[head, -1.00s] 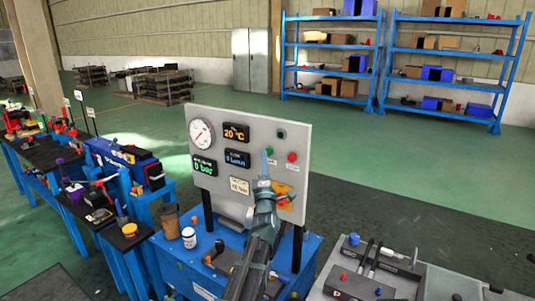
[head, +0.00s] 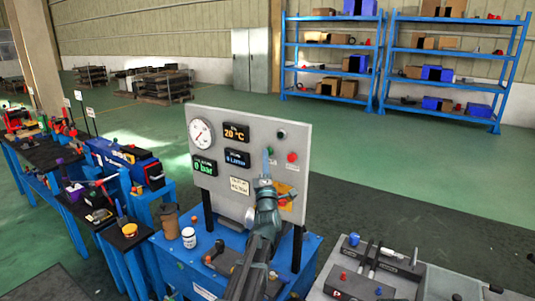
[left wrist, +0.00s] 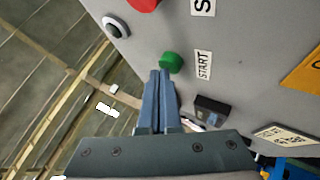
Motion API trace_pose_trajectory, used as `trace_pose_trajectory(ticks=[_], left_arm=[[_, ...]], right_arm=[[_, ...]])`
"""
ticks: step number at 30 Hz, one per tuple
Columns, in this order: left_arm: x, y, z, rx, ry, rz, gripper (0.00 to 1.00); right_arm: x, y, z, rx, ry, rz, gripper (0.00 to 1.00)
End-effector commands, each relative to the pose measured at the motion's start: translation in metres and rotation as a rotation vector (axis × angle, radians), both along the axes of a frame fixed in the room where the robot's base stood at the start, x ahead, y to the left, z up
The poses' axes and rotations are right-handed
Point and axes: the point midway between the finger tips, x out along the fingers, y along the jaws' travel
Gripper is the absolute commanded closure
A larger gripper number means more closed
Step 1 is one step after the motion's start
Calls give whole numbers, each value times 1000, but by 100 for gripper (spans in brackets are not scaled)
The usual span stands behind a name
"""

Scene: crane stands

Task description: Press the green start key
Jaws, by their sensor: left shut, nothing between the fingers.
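The green start key (left wrist: 171,62) is a small round button on the grey panel (head: 218,112), beside a label reading START in the left wrist view. My left gripper (left wrist: 160,75) is shut and empty. Its fingertips are right at the edge of the green key in that view; I cannot tell whether they touch it. In the head view the left gripper (head: 266,160) points up in front of the panel, and the key (head: 271,150) is partly hidden by the fingertips. My right gripper is not in view.
A red button (head: 292,157) sits right of the green key. A gauge (head: 201,134) and displays are on the panel's left. The blue bench (head: 190,262) below holds a brown cup (head: 170,221) and a white jar (head: 189,237). A grey table with tools stands at right.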

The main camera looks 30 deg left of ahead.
Motion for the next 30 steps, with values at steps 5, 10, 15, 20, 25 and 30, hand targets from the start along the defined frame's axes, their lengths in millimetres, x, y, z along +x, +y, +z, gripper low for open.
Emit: trace_pose_trajectory(ticks=[5, 10, 15, 20, 25, 30], left_arm=[[3, 0, 0, 0, 0, 0, 100], [5, 0, 0, 0, 0, 0, 100], [5, -1, 0, 0, 0, 0, 100], [5, -1, 0, 1, 0, -1, 100], [0, 0, 0, 1, 1, 0, 100], [-10, 0, 0, 1, 0, 1, 100]], right_arm=[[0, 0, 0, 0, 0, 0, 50], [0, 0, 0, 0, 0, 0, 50], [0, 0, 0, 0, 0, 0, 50], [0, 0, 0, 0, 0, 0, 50], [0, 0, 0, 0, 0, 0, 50], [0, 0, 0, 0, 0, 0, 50]])
